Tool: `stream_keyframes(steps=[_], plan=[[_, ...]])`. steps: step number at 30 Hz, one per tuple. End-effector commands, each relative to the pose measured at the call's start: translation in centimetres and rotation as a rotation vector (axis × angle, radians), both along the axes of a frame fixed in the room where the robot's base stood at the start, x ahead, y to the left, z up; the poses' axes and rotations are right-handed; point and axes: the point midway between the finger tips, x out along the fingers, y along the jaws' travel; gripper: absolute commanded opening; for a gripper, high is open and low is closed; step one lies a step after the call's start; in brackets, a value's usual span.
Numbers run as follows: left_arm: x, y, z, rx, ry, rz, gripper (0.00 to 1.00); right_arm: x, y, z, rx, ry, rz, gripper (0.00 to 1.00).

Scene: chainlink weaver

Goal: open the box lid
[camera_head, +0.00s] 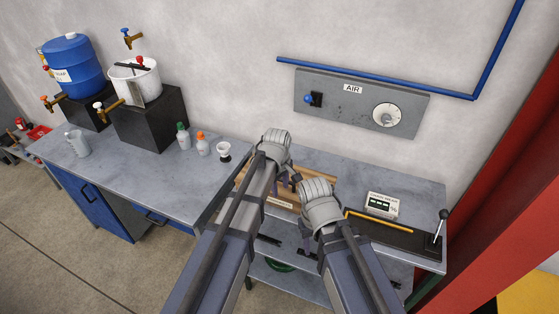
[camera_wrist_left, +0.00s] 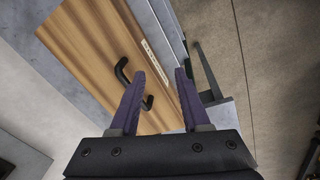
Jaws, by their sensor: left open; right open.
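The wooden box (camera_head: 284,203) sits on the grey bench, mostly hidden behind my two arms in the head view. In the left wrist view its wooden face (camera_wrist_left: 85,42) shows with a black curved handle (camera_wrist_left: 122,72) and a pale label strip. The lid looks shut, though much of it is hidden. My left gripper (camera_wrist_left: 158,88) is open and empty, its purple fingers pointing at the box near the handle; I cannot tell if they touch it. My right gripper (camera_head: 297,183) is at the box's right side, its fingers mostly hidden by the wrist.
A digital display unit (camera_head: 382,204) and a black lever (camera_head: 441,224) stand to the right. A white cup (camera_head: 223,151) and bottles (camera_head: 183,136) stand left. An AIR panel (camera_head: 345,110) hangs on the wall behind. The left bench front is clear.

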Motion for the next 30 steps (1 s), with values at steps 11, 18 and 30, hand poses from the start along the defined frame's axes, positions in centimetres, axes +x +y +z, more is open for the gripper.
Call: stream_keyframes(steps=[11,18,30], plan=[[6.5,1.1,4.3,-0.095,-0.04,0.385,0.47,0.0,0.0,4.1,0.001,0.001,-0.002,0.5],[6.5,1.0,3.7,-0.095,-0.04,0.386,0.47,0.0,0.0,3.5,0.001,0.001,-0.002,0.5],[7.2,0.8,-0.3,-0.094,-0.039,0.384,0.47,0.0,0.0,-0.6,0.001,-0.001,-0.005,0.5]])
